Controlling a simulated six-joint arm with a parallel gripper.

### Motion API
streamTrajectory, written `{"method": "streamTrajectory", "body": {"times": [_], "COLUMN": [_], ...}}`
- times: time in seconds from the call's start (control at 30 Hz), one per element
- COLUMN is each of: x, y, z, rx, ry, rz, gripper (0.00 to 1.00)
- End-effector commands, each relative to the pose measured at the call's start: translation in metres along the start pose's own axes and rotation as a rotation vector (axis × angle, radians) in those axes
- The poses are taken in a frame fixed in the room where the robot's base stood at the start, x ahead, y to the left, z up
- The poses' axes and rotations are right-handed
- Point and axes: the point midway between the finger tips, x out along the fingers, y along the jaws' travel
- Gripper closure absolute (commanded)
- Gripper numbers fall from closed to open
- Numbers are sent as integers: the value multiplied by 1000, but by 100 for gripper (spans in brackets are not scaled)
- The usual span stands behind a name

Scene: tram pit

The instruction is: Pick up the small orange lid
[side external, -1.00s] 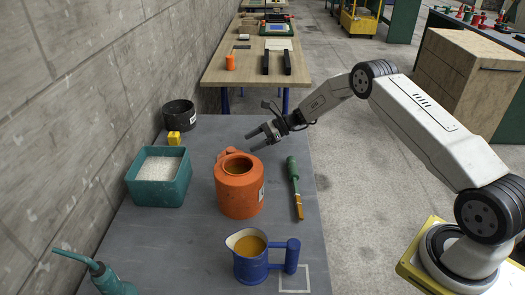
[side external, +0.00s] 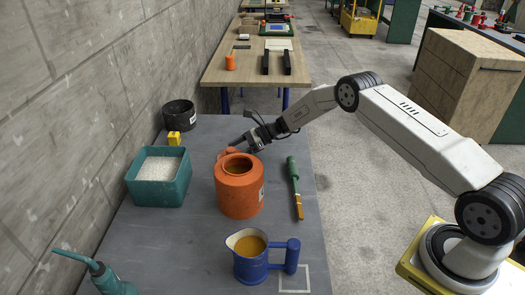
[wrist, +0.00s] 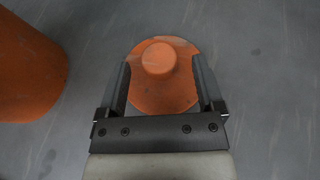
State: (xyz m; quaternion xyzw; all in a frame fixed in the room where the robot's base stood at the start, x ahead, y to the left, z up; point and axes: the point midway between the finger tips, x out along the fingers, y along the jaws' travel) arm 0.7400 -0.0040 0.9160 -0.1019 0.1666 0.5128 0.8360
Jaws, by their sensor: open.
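The small orange lid (wrist: 162,88) is a round disc with a raised round knob, lying on the grey table in the wrist view. My gripper (wrist: 160,72) is open, with one finger on each side of the lid. I cannot tell whether the fingers touch its rim. In the side view my gripper (side external: 240,143) is low behind the orange can (side external: 239,192). A bit of orange shows there above the can's back left rim, and I cannot tell if it is the lid. The open-topped can also shows at the left of the wrist view (wrist: 28,70).
A green tub of white grains (side external: 158,192) and a yellow block (side external: 174,138) stand left. A black pot (side external: 179,115) stands behind. A green-handled brush (side external: 294,185) lies right. A blue jug (side external: 251,265) and green oil can (side external: 108,280) stand in front.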

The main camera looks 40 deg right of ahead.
Motion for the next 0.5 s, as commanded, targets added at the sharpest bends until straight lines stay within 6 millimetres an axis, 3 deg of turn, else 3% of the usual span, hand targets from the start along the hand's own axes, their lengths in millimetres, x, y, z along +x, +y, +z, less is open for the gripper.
{"method": "streamTrajectory", "body": {"times": [0.2,0.5], "x": [17,18], "y": [0,0], "z": [0,0], "rx": [0,0], "ry": [1,1], "rz": [1,0], "gripper": [14,14]}}
